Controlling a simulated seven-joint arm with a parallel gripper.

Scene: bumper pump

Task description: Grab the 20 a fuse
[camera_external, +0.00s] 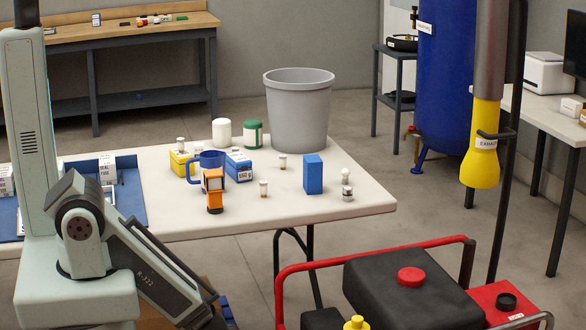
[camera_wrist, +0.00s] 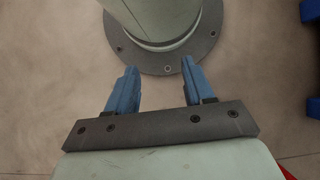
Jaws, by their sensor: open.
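Several small pale cylinders with metal or tan ends, which look like fuses, stand on the white table in the external view. No fuse shows in the wrist view.
The white table (camera_external: 350,215) also holds a grey bin (camera_external: 298,110), a blue block (camera_external: 313,174), a blue mug (camera_external: 207,160), an orange-and-black item (camera_external: 213,190) and a blue tray (camera_external: 130,190). A red-framed machine (camera_external: 410,285) stands in front of the table.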

